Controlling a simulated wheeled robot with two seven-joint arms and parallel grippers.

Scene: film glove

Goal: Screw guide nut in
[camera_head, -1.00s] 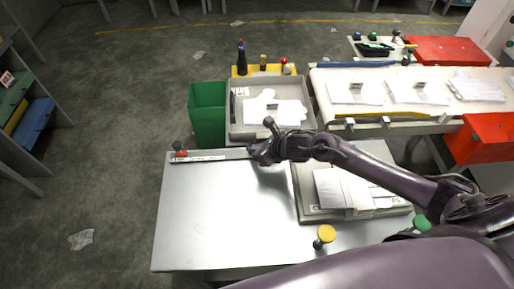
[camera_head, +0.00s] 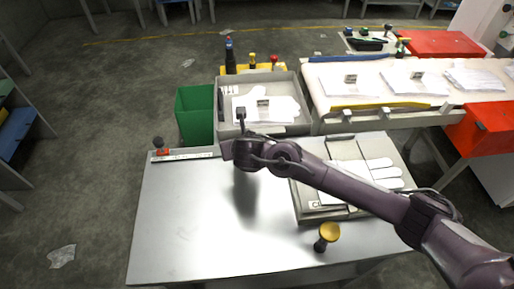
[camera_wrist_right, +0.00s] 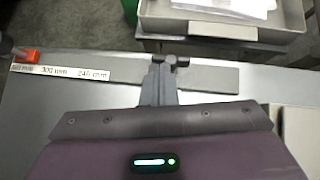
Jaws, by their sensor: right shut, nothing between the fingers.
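A flat guide bar (camera_head: 190,155) with a white measuring label lies along the back left edge of the metal table (camera_head: 190,220). A red piece (camera_head: 163,152) with a black knob (camera_head: 158,142) stands upright at its left end; I take the knob to be the guide nut. In the right wrist view the label (camera_wrist_right: 75,72) reads 300 mm and 240 mm, and the red piece (camera_wrist_right: 27,55) is at the far left. My right gripper (camera_wrist_right: 168,62) is shut and empty over the bar's plain grey part (camera_wrist_right: 215,78), well right of the knob. My left gripper is out of view.
A grey tray (camera_head: 222,127) with white gloves stands behind the table, beside a green bin (camera_head: 196,115). Another tray (camera_head: 308,212) with gloves is on the table's right. A yellow-topped knob (camera_head: 328,233) stands near the front. The table's left half is clear.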

